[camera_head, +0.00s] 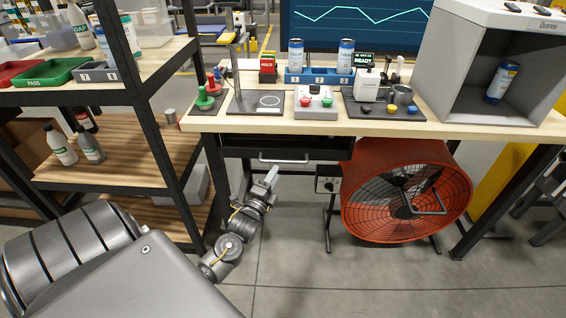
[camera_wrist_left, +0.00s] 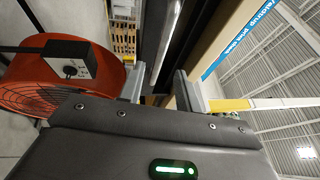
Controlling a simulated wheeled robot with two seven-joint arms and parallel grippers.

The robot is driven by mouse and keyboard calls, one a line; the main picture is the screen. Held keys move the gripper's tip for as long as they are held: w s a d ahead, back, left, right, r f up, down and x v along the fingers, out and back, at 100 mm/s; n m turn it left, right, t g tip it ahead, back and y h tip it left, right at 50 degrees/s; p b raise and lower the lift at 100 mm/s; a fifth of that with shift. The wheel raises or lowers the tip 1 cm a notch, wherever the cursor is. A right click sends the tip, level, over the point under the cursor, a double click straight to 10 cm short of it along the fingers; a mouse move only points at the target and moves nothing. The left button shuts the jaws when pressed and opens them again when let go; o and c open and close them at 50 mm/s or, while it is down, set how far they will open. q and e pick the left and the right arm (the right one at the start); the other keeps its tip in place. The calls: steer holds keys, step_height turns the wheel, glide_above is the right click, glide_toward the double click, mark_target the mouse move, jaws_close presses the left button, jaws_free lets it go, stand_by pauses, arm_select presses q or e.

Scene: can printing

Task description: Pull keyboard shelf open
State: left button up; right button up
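The keyboard shelf (camera_head: 325,149) is a black drawer under the workbench top. It appears closed, with a silver bar handle (camera_head: 284,160) on its front. My left gripper (camera_head: 270,176) is just below and left of the handle, its fingers pointing up toward it. In the left wrist view the handle (camera_wrist_left: 165,45) runs between the two spread fingers of my left gripper (camera_wrist_left: 160,88). The fingers look open; whether either touches the bar I cannot tell. My right gripper is out of view.
A wooden shelf rack (camera_head: 120,150) with bottles is at left. Cans, a button box (camera_head: 315,103) and a grey enclosure (camera_head: 440,65) stand on the bench top.

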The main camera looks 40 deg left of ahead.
mark_target(283, 162)
arm_select(q)
steer(key=x, duration=0.7)
steer(key=shift+w, duration=0.1)
steer(key=shift+c, duration=0.4)
jaws_close()
